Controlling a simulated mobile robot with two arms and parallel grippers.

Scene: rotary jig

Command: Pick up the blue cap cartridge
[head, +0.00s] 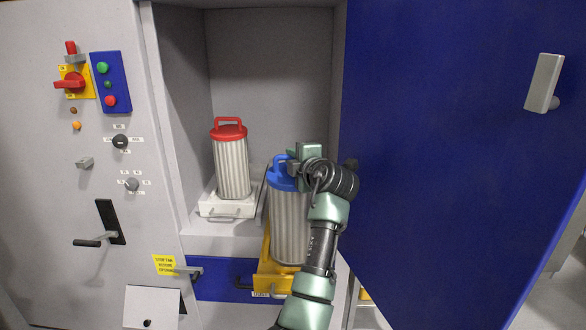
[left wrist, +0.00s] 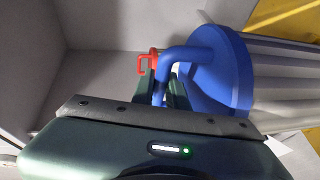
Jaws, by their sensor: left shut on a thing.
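The blue cap cartridge (head: 289,222) has a white ribbed body and a blue cap with a loop handle. It stands upright at the yellow holder (head: 272,279) in the front of the cabinet; whether it touches the holder's base is hidden. My left gripper (head: 292,165) is shut on its blue handle. In the left wrist view the blue handle (left wrist: 175,62) passes between the fingers of my left gripper (left wrist: 163,95), beside the blue cap (left wrist: 215,75). My right gripper is not in view.
A red cap cartridge (head: 232,165) stands on a white holder (head: 226,208) inside the cabinet, left of the blue one. The open blue door (head: 450,130) is close to my arm on the right. A control panel with switches and a lever (head: 108,222) is on the left.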

